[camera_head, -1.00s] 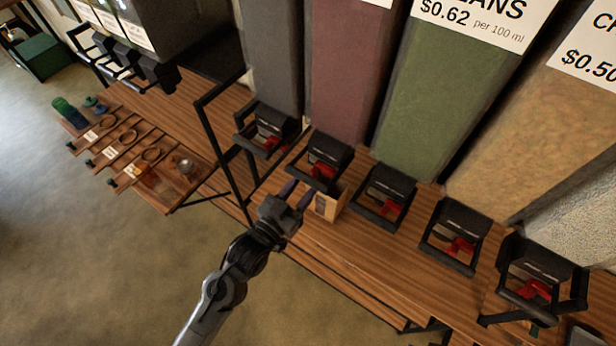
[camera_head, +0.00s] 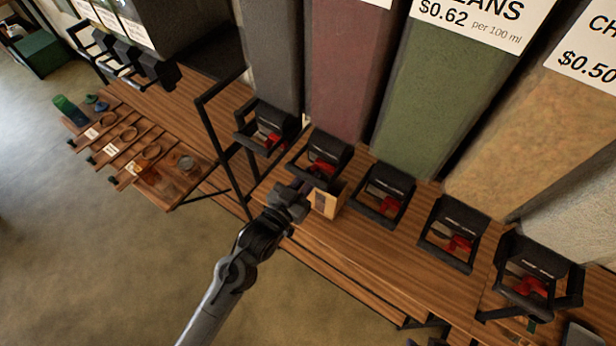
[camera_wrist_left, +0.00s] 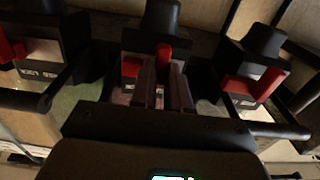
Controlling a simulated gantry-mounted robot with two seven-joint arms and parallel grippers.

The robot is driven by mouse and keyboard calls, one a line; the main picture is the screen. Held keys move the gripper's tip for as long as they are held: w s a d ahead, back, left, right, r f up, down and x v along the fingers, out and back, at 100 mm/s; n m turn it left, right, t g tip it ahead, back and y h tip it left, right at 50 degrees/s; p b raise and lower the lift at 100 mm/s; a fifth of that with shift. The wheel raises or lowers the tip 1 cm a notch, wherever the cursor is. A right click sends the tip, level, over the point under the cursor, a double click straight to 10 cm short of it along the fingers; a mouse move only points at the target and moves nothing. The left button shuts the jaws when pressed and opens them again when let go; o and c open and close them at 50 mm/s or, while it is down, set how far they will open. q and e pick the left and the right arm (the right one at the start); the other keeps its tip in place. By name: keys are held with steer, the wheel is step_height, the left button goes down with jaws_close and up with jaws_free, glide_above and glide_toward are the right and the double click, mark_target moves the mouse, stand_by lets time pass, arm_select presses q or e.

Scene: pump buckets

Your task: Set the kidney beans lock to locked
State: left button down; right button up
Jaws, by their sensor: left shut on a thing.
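The dark red bin (camera_head: 351,70), whose name label is out of view, has a black dispenser (camera_head: 326,150) with a red lock lever (camera_head: 322,169) at its front. My left gripper (camera_head: 303,187) reaches up to this dispenser from below left. In the left wrist view, the gripper's fingers (camera_wrist_left: 164,85) are close together around an upright part of the red lever (camera_wrist_left: 164,54). Another red part (camera_wrist_left: 131,68) shows just left of the fingers. The fingers hide much of the lever, so its exact setting cannot be told. My right gripper is out of view.
A small cardboard box (camera_head: 327,202) stands on the wooden counter (camera_head: 350,250) below the dispenser. Similar dispensers stand on both sides, including one below the green bin (camera_head: 384,192). A black frame (camera_head: 222,150) rises at left.

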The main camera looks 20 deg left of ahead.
arm_select(q)
steer(key=shift+s+d+p, duration=0.25)
steer(key=shift+d+p, duration=0.15)
steer(key=shift+d, duration=0.85)
steer(key=c, duration=1.5)
jaws_free()
steer(key=o, duration=0.4)
steer(key=shift+d, duration=0.1)
steer(key=shift+s, duration=0.1)
